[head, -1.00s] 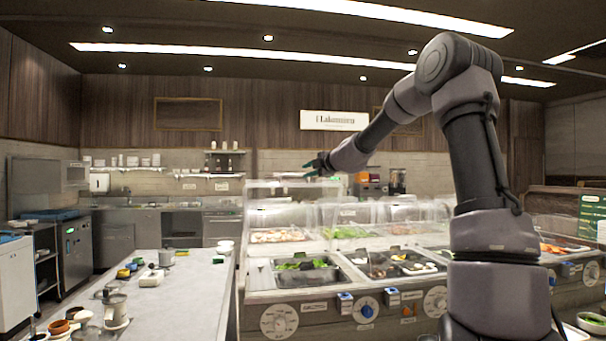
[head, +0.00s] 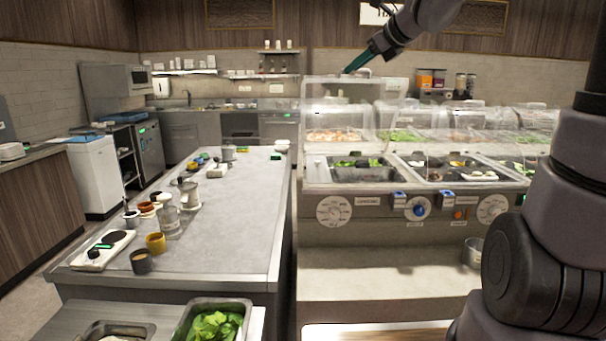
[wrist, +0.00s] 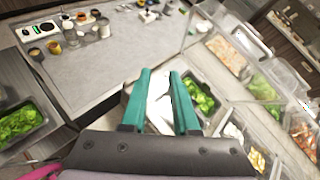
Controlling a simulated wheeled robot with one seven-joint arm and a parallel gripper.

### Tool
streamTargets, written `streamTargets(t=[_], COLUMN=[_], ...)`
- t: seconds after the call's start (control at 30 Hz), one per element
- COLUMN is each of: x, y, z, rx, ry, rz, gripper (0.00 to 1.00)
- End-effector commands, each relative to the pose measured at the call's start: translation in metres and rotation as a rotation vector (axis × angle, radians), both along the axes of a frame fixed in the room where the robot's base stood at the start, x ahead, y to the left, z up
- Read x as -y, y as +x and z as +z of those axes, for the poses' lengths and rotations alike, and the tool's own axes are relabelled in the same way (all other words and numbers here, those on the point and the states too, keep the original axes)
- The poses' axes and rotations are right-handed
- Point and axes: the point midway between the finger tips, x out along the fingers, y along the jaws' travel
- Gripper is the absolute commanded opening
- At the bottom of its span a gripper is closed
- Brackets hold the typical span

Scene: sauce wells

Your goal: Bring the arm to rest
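My gripper (head: 353,66) is raised high at the top of the head view, above the glass covers of the food counter. In the wrist view my gripper (wrist: 160,73) shows two teal fingers standing apart with a clear gap. A white patch shows between them; it looks like background, and I see nothing gripped. My arm (head: 415,20) reaches in from the upper right; part of it is out of the head view.
The food counter (head: 370,207) with glass covers (head: 338,107) and food pans stands at centre right. A grey worktable (head: 235,215) at left holds jars, cups and a scale (head: 104,250). A pan of greens (head: 214,325) is at the front. The worktable's middle is clear.

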Motion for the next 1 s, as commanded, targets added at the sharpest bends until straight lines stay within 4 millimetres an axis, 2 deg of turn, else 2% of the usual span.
streamTargets(t=[0.03,0.2,0.3,0.4,0.5,0.6,1.0], x=[0.000,0.028,0.053,0.077,0.094,0.104,0.107], y=[-0.033,-0.134,-0.185,-0.223,-0.247,-0.259,-0.262], z=[-0.003,-0.030,-0.049,-0.067,-0.079,-0.086,-0.088], rx=[0.070,0.272,0.360,0.422,0.461,0.479,0.484], ry=[-0.182,-0.794,-1.090,-1.309,-1.450,-1.522,-1.545], rz=[0.110,0.528,0.769,0.975,1.125,1.205,1.234], gripper=[0.28,0.28,0.28,0.28,0.28,0.28,0.28])
